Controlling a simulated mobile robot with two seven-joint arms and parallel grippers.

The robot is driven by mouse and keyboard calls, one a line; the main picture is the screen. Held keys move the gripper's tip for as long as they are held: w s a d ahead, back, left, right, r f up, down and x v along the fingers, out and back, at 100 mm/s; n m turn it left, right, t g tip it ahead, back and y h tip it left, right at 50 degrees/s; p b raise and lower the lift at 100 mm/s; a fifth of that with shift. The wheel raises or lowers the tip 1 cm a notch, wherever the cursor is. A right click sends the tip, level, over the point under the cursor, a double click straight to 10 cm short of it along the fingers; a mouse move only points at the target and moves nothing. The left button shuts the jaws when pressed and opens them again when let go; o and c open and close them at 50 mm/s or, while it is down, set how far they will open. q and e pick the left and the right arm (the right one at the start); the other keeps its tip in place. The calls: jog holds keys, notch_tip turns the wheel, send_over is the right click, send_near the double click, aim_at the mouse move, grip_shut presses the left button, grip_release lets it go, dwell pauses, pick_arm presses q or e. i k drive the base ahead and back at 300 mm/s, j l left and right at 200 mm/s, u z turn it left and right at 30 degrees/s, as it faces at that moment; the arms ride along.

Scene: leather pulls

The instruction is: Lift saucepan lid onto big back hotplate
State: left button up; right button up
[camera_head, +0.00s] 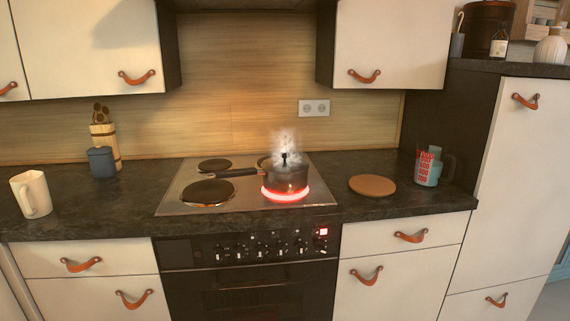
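A dark saucepan (287,180) stands on the front right hotplate (285,194), which glows red. Its handle points left across the hob. A lid (284,164) with a dark upright knob appears to sit on the saucepan, and steam rising around it blurs its outline. The back right hotplate lies behind the saucepan and is mostly hidden, so I cannot tell its size. The back left hotplate (214,165) is small, dark and bare. Neither of my grippers is in view.
The front left hotplate (208,193) is large and bare. A round wooden board (372,185) lies right of the steel hob (170,205). A measuring jug (428,170) stands farther right. A cream mug (34,194) and a blue-grey jar (101,162) stand on the left counter.

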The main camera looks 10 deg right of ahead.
aim_at(283, 169)
jog(key=i+l, duration=0.15)
jog(key=l, duration=0.2)
jog(key=i+l, duration=0.2)
jog(key=i+l+u, duration=0.1)
jog(key=l, duration=0.2)
jog(key=i+l+u, duration=0.15)
jog(key=l, duration=0.15)
jog(key=i+l+u, duration=0.1)
jog(key=l, duration=0.25)
